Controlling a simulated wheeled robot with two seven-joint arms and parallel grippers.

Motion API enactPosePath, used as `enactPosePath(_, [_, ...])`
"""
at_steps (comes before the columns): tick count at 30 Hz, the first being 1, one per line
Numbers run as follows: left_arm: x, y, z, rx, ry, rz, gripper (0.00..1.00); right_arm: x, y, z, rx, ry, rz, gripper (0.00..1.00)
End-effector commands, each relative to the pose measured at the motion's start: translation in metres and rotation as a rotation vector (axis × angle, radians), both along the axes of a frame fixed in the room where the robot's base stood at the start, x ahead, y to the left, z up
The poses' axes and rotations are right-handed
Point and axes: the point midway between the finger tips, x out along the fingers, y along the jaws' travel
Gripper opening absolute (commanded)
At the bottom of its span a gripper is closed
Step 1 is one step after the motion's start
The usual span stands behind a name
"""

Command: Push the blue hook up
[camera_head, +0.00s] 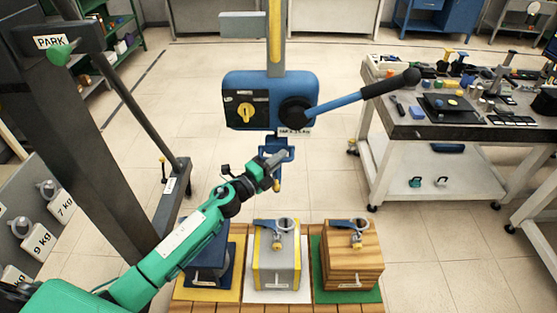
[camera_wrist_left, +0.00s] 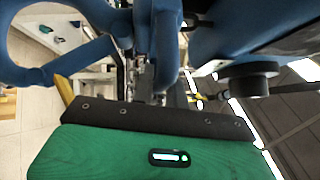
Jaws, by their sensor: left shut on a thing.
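The blue hook (camera_head: 290,152) hangs under the blue hoist box (camera_head: 262,85) in the head view. My left gripper (camera_head: 274,163) reaches up from the lower left to the hook and is shut at it. In the left wrist view, thick blue curved parts of the hook (camera_wrist_left: 95,15) pass close to the left gripper (camera_wrist_left: 144,75), whose fingers are shut around a blue part. The exact contact is partly hidden by the fingers and the hook. My right gripper is in neither view.
Three weights with blue-handled tops, a dark one (camera_head: 207,262), a grey one (camera_head: 277,262) and a wooden one (camera_head: 352,260), stand below on coloured mats. A blue lever (camera_head: 360,97) sticks out right of the hoist. A cluttered workbench (camera_head: 440,133) stands at the right.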

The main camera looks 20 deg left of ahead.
Motion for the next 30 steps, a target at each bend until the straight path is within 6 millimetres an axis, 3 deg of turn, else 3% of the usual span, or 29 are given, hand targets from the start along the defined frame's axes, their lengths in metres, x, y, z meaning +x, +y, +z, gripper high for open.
enactPosePath(1, [0.0005,0.0007,0.0099,-0.001,-0.001,0.001,0.0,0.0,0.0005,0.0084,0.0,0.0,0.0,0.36])
enactPosePath(6, [0.0005,0.0008,0.0168,0.0,-0.001,0.002,0.0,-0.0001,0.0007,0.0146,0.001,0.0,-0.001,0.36])
enactPosePath(19, [0.0004,0.0009,0.0172,0.0,-0.001,0.002,0.0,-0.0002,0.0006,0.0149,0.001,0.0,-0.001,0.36])
enactPosePath(20, [0.0004,0.0008,0.0171,0.0,-0.001,0.002,0.18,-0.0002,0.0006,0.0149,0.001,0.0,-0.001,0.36])
enactPosePath(23, [0.0004,0.0007,0.017,0.0,-0.001,0.001,0.36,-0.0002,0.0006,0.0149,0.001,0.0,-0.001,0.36])
enactPosePath(30, [0.0001,0.0005,0.0165,0.0,0.0,0.001,0.36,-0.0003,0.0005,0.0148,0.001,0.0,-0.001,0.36])
